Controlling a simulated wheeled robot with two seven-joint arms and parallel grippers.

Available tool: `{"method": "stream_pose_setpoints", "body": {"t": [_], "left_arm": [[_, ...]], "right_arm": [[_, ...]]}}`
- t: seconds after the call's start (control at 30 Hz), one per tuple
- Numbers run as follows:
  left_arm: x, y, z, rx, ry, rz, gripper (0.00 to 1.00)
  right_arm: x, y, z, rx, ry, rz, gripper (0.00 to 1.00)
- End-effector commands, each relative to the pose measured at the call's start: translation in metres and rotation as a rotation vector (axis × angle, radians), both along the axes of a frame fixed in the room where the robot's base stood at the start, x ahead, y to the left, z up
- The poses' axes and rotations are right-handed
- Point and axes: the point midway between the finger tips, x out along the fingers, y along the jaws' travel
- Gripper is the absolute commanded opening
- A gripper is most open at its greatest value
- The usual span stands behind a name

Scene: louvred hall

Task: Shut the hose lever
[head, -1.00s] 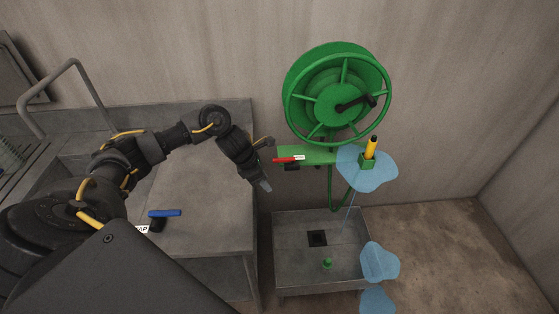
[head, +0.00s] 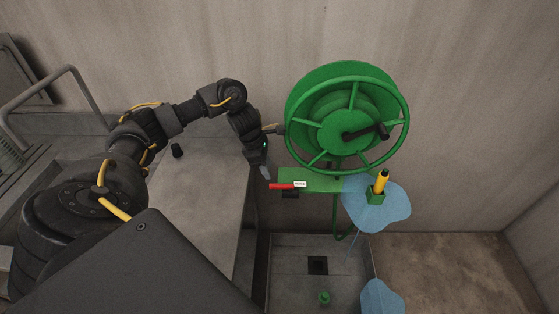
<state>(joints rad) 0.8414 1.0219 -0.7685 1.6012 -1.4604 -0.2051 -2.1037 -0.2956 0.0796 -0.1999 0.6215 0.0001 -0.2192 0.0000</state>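The hose lever is a red handle (head: 281,186) with a white label at its right end, on the green bracket (head: 318,178) under the hose reel. It lies flat, pointing left in the picture. My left gripper (head: 266,172) is just above and left of the red handle's left end, pointing down. I cannot tell whether it touches the handle, nor whether its fingers are apart. Light blue water (head: 378,206) shows around a yellow-tipped nozzle (head: 382,181) in a green holder on the bracket. My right gripper is not in view.
The green hose reel (head: 345,117) with its wheel and dark crank stands close right of my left gripper. A grey basin (head: 290,255) with a dark drain lies below. A grey counter (head: 195,190) is at left; bare floor (head: 440,260) is at right.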

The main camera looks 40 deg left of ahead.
Motion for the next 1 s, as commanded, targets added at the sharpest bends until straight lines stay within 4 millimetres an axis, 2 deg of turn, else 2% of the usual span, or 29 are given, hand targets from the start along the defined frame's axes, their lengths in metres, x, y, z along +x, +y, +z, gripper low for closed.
{"method": "stream_pose_setpoints", "body": {"t": [0.1, 0.23, 0.53, 0.67, 0.77, 1.0], "left_arm": [[0.003, -0.004, -0.009, -0.001, -0.001, -0.003, 0.38], [0.005, -0.007, -0.024, 0.0, 0.0, -0.002, 0.38], [0.011, -0.015, -0.065, -0.001, 0.0, 0.003, 0.38], [0.014, -0.019, -0.082, -0.001, 0.0, 0.003, 0.38], [0.014, -0.018, -0.076, 0.0, -0.001, 0.003, 0.38], [0.016, -0.02, -0.087, -0.001, -0.001, 0.002, 0.38]], "right_arm": [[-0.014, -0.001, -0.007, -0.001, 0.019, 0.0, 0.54], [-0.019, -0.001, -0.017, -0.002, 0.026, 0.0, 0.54], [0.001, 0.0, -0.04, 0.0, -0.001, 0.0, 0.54], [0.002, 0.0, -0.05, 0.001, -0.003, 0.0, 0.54], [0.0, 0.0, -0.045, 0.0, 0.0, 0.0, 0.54], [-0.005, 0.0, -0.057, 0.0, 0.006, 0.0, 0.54]]}}
